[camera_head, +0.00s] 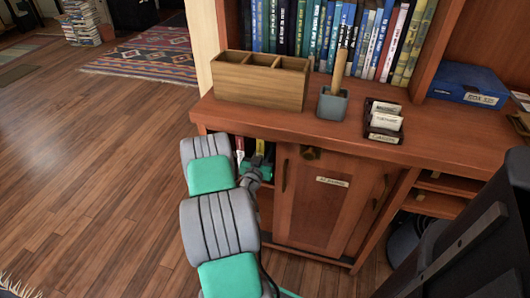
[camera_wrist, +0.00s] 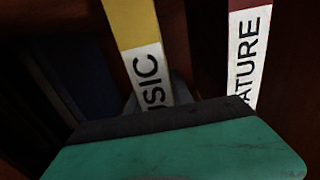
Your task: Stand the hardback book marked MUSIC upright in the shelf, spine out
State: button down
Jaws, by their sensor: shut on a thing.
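The yellow MUSIC book (camera_head: 261,147) shows as a small strip in the lower left compartment of the cabinet. In the wrist view its yellow spine (camera_wrist: 131,22) faces me, with a white label ending in "SIC", slightly tilted in the picture. My gripper (camera_head: 257,168) is at the compartment's mouth, shut on this book. Grey finger parts show beside the label in the wrist view (camera_wrist: 155,98); my teal housing hides the label's lower part. The shelf (camera_head: 266,196) is mostly hidden by my arm. Whether the book touches its floor cannot be told.
A dark red book (camera_head: 240,145), labelled "ATURE" in the wrist view (camera_wrist: 246,52), stands beside the yellow one with a gap between. A closed cabinet door (camera_head: 325,205) is right of the compartment. A wooden organiser (camera_head: 260,82) stands on the top above.

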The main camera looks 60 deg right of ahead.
jog(key=shift+d+f, duration=0.1)
jog(key=shift+f, duration=0.05)
jog(key=shift+f, duration=0.2)
jog(key=c, duration=1.1)
grip_release()
